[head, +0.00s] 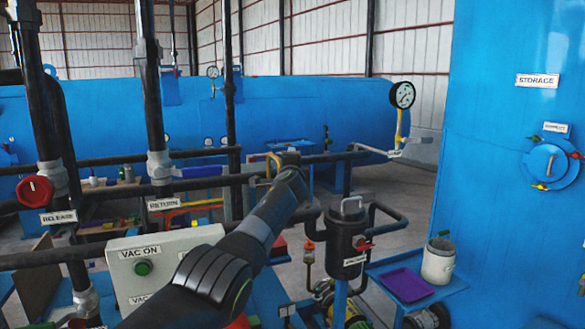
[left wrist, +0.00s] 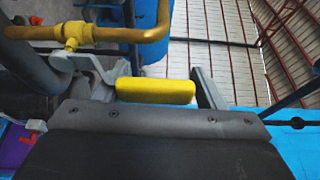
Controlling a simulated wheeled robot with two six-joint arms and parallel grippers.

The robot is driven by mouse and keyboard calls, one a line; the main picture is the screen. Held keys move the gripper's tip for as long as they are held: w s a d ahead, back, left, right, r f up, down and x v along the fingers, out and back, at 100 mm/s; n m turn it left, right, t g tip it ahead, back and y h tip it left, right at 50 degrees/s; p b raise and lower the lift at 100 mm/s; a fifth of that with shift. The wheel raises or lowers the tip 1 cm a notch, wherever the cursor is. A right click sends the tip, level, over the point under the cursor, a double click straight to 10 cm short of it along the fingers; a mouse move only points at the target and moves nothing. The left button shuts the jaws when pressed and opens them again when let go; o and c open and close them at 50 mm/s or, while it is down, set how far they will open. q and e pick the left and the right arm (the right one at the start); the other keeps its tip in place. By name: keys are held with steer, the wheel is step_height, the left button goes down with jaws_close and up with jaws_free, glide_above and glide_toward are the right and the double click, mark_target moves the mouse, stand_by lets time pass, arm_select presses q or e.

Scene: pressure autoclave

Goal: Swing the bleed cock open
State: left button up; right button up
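My left arm reaches up from the bottom centre of the head view, and its gripper (head: 287,163) is at the dark horizontal pipe, beside a brass-yellow fitting (head: 270,162). In the left wrist view a yellow handle (left wrist: 155,91) lies between the two grey fingers of the left gripper (left wrist: 160,82), which stand wide apart. Whether the fingers touch the handle is hard to tell. A brass pipe with a valve body (left wrist: 72,35) runs above it; I cannot tell how it joins the handle. My right gripper is out of view.
A pressure gauge (head: 402,95) on a yellow pipe stands to the right. A black canister (head: 348,240), a purple tray (head: 402,285) and a white pot (head: 438,262) are lower right. A VAC ON box (head: 160,265) and a red RELEASE knob (head: 35,191) are left.

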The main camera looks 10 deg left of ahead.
arm_select(q)
steer(key=shift+f, duration=0.15)
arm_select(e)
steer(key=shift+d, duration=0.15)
arm_select(q)
steer(key=shift+s+d, duration=0.2)
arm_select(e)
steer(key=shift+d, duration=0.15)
arm_select(q)
steer(key=s+d+b, duration=0.2)
steer(key=s+b, duration=0.4)
steer(key=s, duration=1)
steer(key=shift+s, duration=0.4)
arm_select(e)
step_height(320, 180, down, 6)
arm_select(q)
steer(key=shift+d, duration=0.1)
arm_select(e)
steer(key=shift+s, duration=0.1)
